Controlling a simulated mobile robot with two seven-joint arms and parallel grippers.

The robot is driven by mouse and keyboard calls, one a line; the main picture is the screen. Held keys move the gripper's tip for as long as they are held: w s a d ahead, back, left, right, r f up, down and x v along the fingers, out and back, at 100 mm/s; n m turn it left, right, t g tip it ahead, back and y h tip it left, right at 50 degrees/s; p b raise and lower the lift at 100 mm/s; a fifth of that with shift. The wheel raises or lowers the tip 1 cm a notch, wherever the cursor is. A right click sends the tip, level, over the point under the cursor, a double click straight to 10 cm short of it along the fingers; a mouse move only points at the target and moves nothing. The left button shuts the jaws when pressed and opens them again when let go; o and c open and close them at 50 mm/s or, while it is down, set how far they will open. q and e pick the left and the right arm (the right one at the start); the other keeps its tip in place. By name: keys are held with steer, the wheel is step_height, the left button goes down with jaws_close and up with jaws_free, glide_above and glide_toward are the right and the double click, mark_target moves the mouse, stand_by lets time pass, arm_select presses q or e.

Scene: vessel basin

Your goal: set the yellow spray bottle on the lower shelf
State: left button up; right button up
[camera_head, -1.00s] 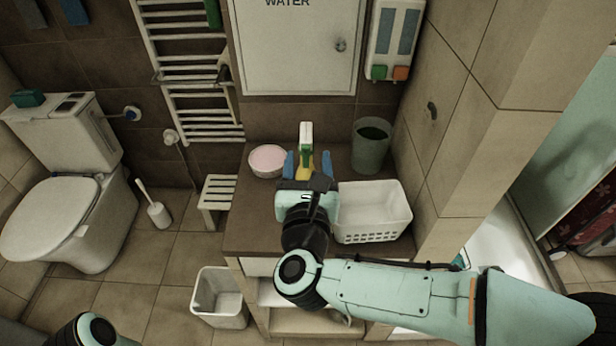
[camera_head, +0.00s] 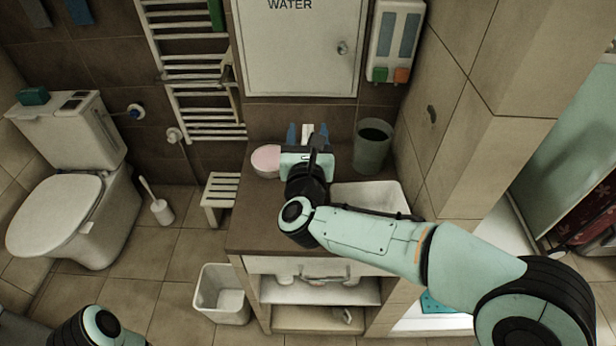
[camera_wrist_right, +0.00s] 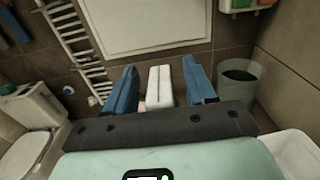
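The spray bottle (camera_head: 308,131) stands on the dark countertop, with only its white top showing behind my right gripper. That white top also shows in the right wrist view (camera_wrist_right: 160,88). My right gripper (camera_head: 308,134) is open, with one blue finger on each side of the bottle. In the wrist view (camera_wrist_right: 160,85) there are gaps between the fingers and the white top. The bottle's body is hidden by my gripper. The lower shelf (camera_head: 295,324) is a pale board near the floor under the counter. My left gripper is out of view.
A pink-topped round bowl (camera_head: 266,160) is left of my gripper. Another shelf (camera_head: 320,292) lies above the lower one. A waste bin (camera_head: 221,299) stands left of the cabinet.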

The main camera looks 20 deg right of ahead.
jaws_close()
steer(key=shift+r, duration=0.1)
